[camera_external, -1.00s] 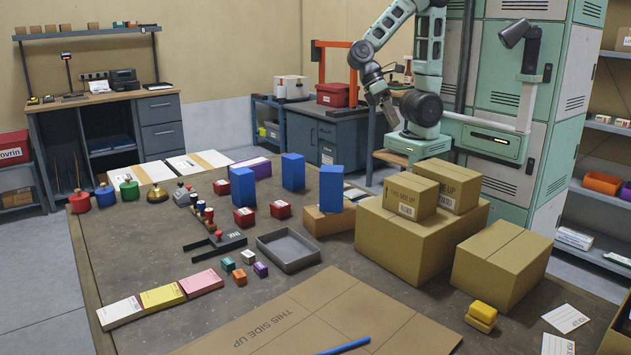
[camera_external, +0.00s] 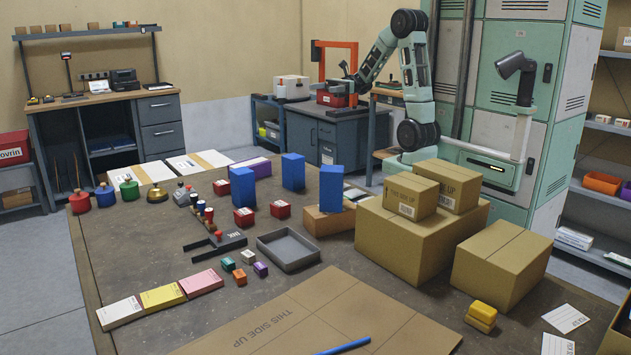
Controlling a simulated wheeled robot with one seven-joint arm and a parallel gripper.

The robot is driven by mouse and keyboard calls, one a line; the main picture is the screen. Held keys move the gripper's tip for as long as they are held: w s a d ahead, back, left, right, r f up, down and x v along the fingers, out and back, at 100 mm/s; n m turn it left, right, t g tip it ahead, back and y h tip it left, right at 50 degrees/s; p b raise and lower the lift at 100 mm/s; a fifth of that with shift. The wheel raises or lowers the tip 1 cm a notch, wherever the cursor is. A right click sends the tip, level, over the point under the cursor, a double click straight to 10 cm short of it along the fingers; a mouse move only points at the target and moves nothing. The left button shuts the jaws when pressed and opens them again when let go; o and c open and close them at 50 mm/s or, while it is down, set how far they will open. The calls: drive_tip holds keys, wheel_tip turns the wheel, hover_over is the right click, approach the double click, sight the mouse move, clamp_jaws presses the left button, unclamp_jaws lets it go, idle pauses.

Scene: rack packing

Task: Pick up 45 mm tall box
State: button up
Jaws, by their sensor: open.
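Three upright blue boxes stand on the table: a left one (camera_external: 242,188), a middle one (camera_external: 293,172) and a right one (camera_external: 331,188). The right one stands on a low brown block (camera_external: 322,220). Small red boxes (camera_external: 244,217) lie in front of them. No heights can be read, so I cannot tell which box is 45 mm tall. My gripper (camera_external: 345,72) is open and small in view, up beyond the table's far edge. In the picture it overlaps the back bench, well apart from the blue boxes.
Large cartons (camera_external: 417,236) fill the table's right side, with another carton (camera_external: 502,262) beside them. A red bin (camera_external: 332,99) stands on the back bench.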

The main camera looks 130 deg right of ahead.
approach(287, 168)
drive_tip(key=w, duration=0.2)
drive_tip(key=w+p, duration=0.1)
drive_tip(key=shift+w+a+f, duration=0.2)
drive_tip(key=shift+a+f, duration=0.1)
drive_tip(key=shift+a, duration=0.1)
drive_tip(key=shift+w+r+p, duration=0.1)
drive_tip(key=shift+w+p, duration=0.25)
drive_tip(key=shift+w, duration=2.35)
drive_tip(key=c, duration=1.3)
drive_tip(key=shift+o, duration=0.2)
drive_tip(key=shift+r, duration=0.15)
